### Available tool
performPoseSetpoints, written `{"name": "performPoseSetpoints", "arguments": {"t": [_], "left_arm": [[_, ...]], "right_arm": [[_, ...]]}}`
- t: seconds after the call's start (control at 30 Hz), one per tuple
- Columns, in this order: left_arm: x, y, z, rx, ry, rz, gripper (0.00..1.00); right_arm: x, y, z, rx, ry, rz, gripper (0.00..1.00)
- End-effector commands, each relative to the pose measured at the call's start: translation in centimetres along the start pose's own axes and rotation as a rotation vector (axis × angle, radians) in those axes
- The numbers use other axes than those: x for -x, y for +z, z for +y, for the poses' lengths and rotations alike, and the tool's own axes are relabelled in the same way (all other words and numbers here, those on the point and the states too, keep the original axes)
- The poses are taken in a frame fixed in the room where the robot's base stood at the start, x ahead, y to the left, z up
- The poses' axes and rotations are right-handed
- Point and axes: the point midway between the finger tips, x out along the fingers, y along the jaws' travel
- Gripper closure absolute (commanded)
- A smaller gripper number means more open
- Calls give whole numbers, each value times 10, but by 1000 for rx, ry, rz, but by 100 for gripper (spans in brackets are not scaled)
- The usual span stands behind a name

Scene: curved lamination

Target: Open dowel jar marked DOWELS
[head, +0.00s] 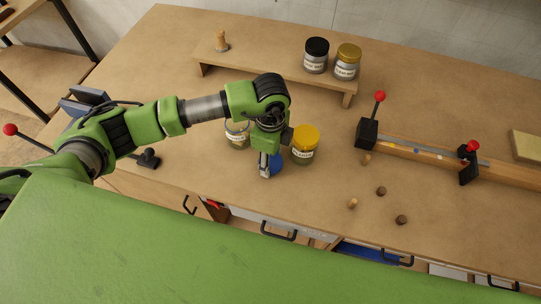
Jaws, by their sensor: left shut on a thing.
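My left gripper (266,172) points down over the front part of the bench and is shut on a round blue thing (276,162), which looks like a lid; the gripper partly hides it. A glass jar (237,136) stands left of the gripper, its top partly covered by my arm. A glass jar with a yellow lid (304,147) stands upright just right of the gripper. Both carry pale labels too small to read, so I cannot tell which is marked DOWELS. My right gripper is out of view.
A low wooden shelf (276,73) at the back holds a black-lidded jar (316,55), a gold-lidded jar (347,61) and a wooden-handled piece (221,40). A clamp fixture (415,147) is at right, with small dowels and dark plugs (381,191) before it.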

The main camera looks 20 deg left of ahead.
Motion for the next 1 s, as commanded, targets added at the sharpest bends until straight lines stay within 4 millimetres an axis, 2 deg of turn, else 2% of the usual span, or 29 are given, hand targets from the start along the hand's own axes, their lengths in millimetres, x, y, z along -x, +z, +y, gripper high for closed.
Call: {"name": "performPoseSetpoints", "arguments": {"t": [0.23,0.27,0.3,0.6,0.77,0.87,1.0], "left_arm": [[-5,0,0,0,0,0,80],[-3,0,0,0,0,0,47],[-3,0,0,0,0,0,37],[-3,0,0,1,0,0,37],[5,0,-1,1,-3,1,37],[20,-1,-2,0,-5,3,37],[51,0,-2,-1,-7,1,37]], "right_arm": [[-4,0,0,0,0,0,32],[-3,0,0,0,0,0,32],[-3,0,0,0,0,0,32],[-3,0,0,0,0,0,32],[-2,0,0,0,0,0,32],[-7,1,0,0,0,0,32],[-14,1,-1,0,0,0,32]]}}
